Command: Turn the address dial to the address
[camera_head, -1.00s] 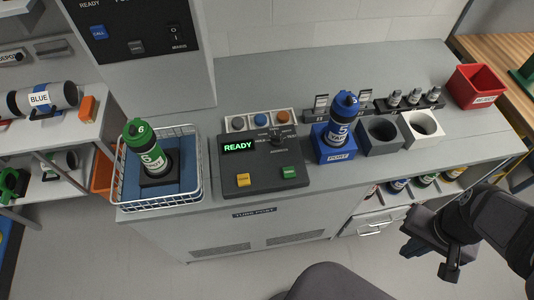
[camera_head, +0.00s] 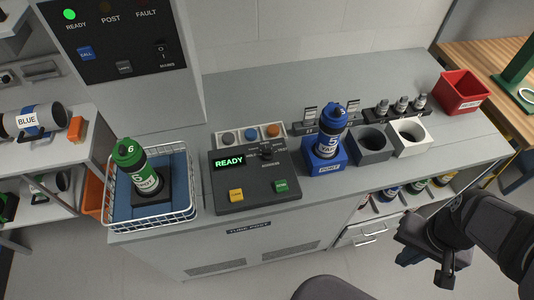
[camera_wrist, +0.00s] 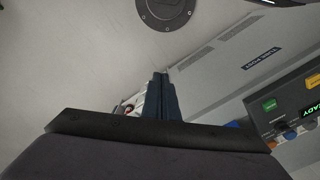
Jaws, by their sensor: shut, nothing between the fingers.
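The address dial (camera_head: 266,152) is a small dark knob at the upper right of the dark control panel (camera_head: 228,198). Its exact setting is too small to read. The panel's green display (camera_head: 229,162) reads READY, and it also shows at the right edge of the wrist view (camera_wrist: 309,110). My gripper (camera_head: 445,275) is at the lower right of the head view, in front of the counter and well away from the dial. In the wrist view its fingers (camera_wrist: 158,95) are together and hold nothing.
A green carrier (camera_head: 140,170) stands in a wire basket (camera_head: 193,205) left of the panel. A blue carrier (camera_head: 327,138) stands in the blue port block (camera_head: 322,168) right of it. Grey (camera_head: 372,157) and white (camera_head: 424,147) holders and a red bin (camera_head: 461,92) lie further right.

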